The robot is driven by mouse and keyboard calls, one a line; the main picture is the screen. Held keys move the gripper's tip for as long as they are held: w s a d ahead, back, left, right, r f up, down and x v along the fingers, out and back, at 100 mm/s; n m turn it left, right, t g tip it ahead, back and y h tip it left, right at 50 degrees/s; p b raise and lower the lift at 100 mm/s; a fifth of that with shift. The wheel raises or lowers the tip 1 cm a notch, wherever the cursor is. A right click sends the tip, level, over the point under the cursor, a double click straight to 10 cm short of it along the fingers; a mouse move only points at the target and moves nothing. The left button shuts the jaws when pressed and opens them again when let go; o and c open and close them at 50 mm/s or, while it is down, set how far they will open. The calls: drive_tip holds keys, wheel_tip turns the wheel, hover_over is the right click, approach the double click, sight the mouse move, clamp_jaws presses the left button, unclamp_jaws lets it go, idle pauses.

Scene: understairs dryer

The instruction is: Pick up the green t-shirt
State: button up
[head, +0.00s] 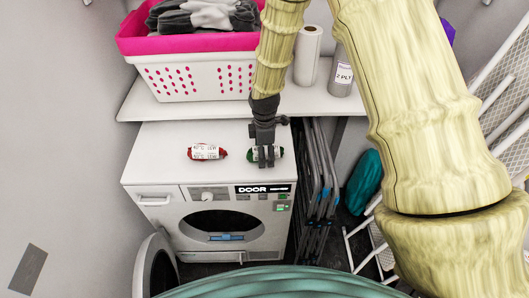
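A small dark green roll with a white label band (280,153), which looks like the rolled green t-shirt, lies on the right part of the white dryer's top (165,143). My gripper (265,157) points down at it, its dark fingers overlapping the roll's middle and hiding part of it. The green ends show on both sides of the fingers. I cannot tell whether the fingers are closed on the roll or only around or in front of it. The roll seems to rest on the dryer top.
A red roll with a white label (206,152) lies left of the green one. A shelf (140,104) behind bears a pink-rimmed white basket (200,83), a paper roll (308,55) and a grey bottle (341,72). Folded racks (318,170) stand right of the dryer. Its round door (155,265) hangs open.

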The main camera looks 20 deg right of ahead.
drive_tip(key=c, duration=1.2)
drive_tip(key=shift+r, duration=0.1)
